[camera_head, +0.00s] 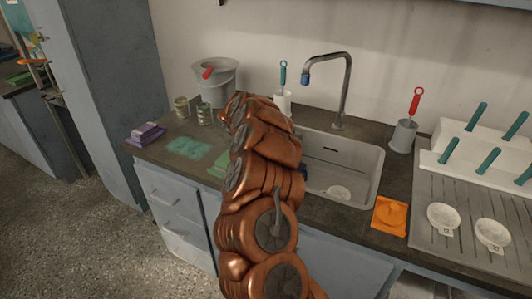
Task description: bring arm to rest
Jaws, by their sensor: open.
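My copper-coloured arm rises from the bottom middle of the head view and bends over the counter (170,155), left of the sink (365,165). It covers the sink's left part and some of the counter. I cannot see the gripper's fingers; the end of the arm is turned away or hidden behind its own links. Nothing held shows.
The tap (347,90) stands behind the sink. An orange cloth (390,216), two white bowls (443,218) and a brush holder (403,137) are right.

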